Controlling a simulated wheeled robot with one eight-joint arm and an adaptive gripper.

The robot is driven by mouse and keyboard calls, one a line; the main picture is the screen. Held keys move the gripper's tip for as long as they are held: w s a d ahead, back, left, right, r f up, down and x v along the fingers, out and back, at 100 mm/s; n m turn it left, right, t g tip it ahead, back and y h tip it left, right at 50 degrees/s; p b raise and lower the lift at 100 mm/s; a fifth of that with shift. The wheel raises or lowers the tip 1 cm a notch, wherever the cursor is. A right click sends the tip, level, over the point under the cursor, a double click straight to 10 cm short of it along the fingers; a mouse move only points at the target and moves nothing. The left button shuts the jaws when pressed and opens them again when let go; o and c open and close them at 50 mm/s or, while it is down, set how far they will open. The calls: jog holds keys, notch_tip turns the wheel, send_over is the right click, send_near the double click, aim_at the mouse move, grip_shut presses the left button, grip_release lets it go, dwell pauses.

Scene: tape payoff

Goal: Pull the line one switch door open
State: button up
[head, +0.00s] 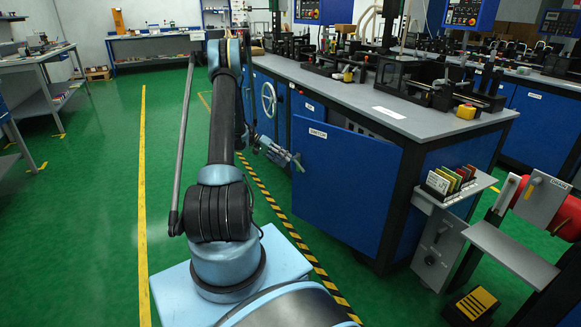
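The switch door (345,190) is a blue panel with a small white label near its top left corner, on the front of the long grey-topped line cabinet. It stands swung out from the cabinet, with a dark opening showing above and behind its top edge. My gripper (297,162) is at the door's free left edge, a little below the label. It is small and seen from the side. Whether its fingers touch the door, and whether they are open or shut, I cannot tell. No handle shows clearly.
A handwheel (269,100) is on the cabinet front left of the door. At right, a card rack (451,181), a red roll (566,214) and a yellow-topped pedal (477,303) stand near the cabinet's end. Green floor (110,200) is clear at left.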

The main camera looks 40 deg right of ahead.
jog(key=shift+v, duration=1.55)
